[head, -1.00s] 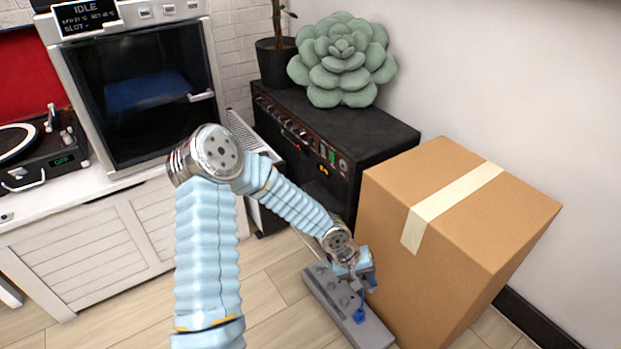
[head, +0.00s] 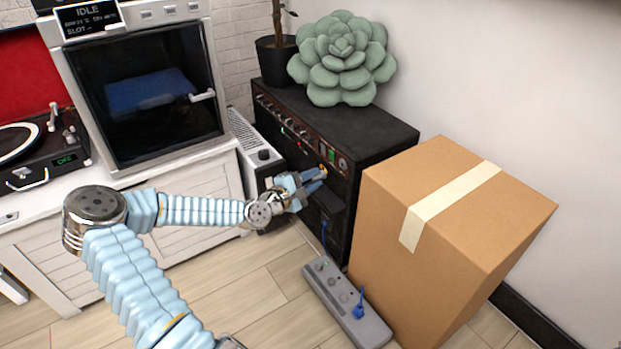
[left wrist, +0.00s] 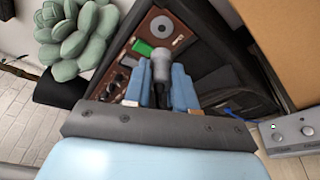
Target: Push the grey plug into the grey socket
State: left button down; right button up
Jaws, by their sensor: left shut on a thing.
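My left gripper (head: 318,180) is in front of the black amplifier's control panel. In the left wrist view its blue fingers (left wrist: 163,88) are shut on a grey, rounded piece that looks like the grey plug (left wrist: 161,66). The plug's tip points towards the panel. A round light-grey ring with a dark centre, which looks like the grey socket (left wrist: 162,27), is on the brown panel just beyond the tip; it also shows in the head view (head: 342,163). Plug and ring look apart. In the head view the fingers hide most of the plug. My right gripper is out of view.
A cardboard box (head: 440,220) stands close to the right of the amplifier (head: 370,135). A grey power strip (head: 380,328) with a blue plug (head: 359,306) lies on the floor. A white heater (head: 250,150) stands at left. A succulent (head: 343,60) sits on the amplifier.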

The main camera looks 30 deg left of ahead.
aim_at(321, 175)
pick_arm(q)
jog(key=shift+a+r, duration=0.1)
jog(key=shift+a, duration=0.05)
jog(key=shift+w+d+b, duration=0.3)
jog(key=shift+w, duration=0.3)
jog(key=shift+w+d+b, duration=0.25)
jog(key=shift+w+b, duration=0.05)
jog(key=shift+w, duration=0.3)
jog(key=shift+w+d+b, duration=0.2)
jog(key=shift+w+d, duration=0.1)
jog(key=shift+w, duration=0.4)
jog(key=shift+w+d+b, duration=0.2)
jog(key=shift+w+d, duration=0.05)
jog(key=shift+w, duration=0.5)
jog(key=shift+p, duration=0.45)
dwell(0.4)
jog(key=shift+w+d, duration=0.25)
jog(key=shift+w, duration=0.3)
